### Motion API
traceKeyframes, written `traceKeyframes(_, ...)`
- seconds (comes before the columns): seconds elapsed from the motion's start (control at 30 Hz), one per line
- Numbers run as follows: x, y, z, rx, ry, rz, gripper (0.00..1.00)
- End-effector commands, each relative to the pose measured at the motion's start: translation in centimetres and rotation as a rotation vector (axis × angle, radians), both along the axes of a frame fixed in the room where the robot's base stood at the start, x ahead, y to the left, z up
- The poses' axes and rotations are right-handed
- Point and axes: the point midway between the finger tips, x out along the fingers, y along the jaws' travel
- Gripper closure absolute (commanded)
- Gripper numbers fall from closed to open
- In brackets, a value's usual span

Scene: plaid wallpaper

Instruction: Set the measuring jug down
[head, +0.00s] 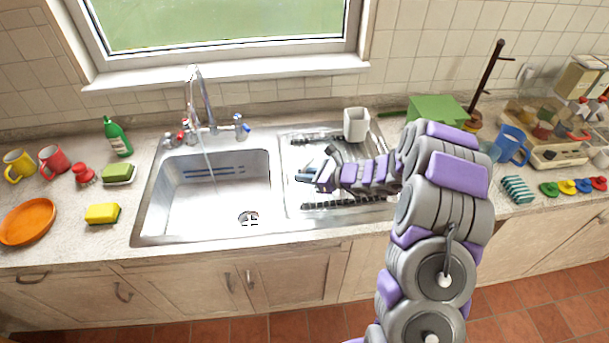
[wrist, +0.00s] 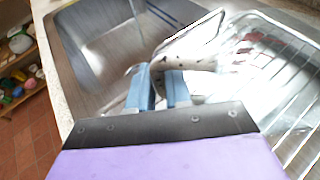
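The measuring jug looks clear and glassy with a pale rim and small dark marks; in the wrist view the jug (wrist: 188,45) is just ahead of my fingers. My gripper (wrist: 160,88) has its two blue fingers closed around what looks like the jug's handle. In the head view my gripper (head: 312,174) is low over the left part of the metal drainboard (head: 295,150), beside the sink basin. The jug is hard to make out there. I cannot tell whether its base touches the drainboard.
The sink (head: 215,195) is left of my gripper, with a running tap (head: 196,100) behind it. A white cup (head: 356,124) stands at the back of the drainboard. A green box (head: 436,110) and a blue mug (head: 512,145) are to the right.

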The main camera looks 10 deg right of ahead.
Motion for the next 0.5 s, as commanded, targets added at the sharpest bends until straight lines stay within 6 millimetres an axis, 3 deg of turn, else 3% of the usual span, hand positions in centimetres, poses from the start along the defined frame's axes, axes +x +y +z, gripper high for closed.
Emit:
traceKeyframes(0.27, -0.01, 0.02, 0.00, 0.000, 0.000, 0.000, 0.56)
traceKeyframes(0.5, -0.01, 0.01, 0.06, 0.000, 0.000, 0.000, 0.56)
